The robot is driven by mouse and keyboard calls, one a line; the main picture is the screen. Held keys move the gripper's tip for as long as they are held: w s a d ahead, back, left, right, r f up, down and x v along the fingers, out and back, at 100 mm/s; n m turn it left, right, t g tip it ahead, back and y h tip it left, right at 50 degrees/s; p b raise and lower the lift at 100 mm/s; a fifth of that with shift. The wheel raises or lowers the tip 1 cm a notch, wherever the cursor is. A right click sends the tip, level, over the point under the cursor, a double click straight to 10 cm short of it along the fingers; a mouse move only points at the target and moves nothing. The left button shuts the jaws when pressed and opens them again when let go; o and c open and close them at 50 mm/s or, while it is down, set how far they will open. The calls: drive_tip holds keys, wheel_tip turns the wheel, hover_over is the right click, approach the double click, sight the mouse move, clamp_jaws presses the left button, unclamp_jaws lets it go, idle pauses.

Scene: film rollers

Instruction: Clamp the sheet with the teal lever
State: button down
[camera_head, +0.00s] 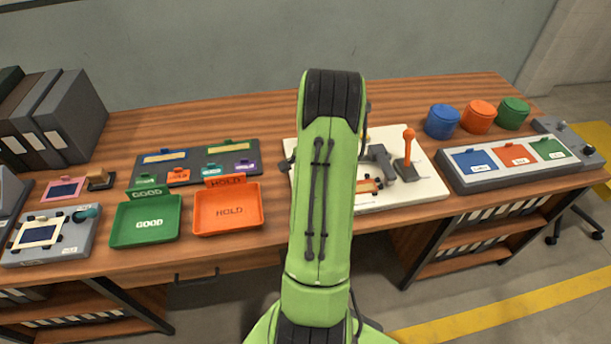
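A grey fixture (77,243) sits at the left end of the wooden table. My green arm rises through the middle of the view, well to the right of the fixture. My gripper is hidden behind the arm.
A green GOOD tray (150,240) and an orange HOLD tray (231,227) stand right of the fixture. A pink-framed sheet (66,188) lies behind it. Binders (68,118) stand at the back left. A white board (425,190) with an orange lever (408,145) is right of my arm.

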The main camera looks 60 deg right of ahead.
drive_tip(key=shift+w+a+f, duration=0.15)
drive_tip(key=shift+w+a, duration=0.05)
drive_tip(key=shift+a, duration=0.25)
drive_tip(key=shift+c, duration=2.2)
unclamp_jaws()
drive_tip(key=shift+d, duration=0.1)
drive_tip(key=s+r+p, duration=0.3)
drive_tip(key=r, duration=1.2)
drive_tip(key=shift+a+r+p, duration=0.3)
drive_tip(key=shift+r+p, duration=0.05)
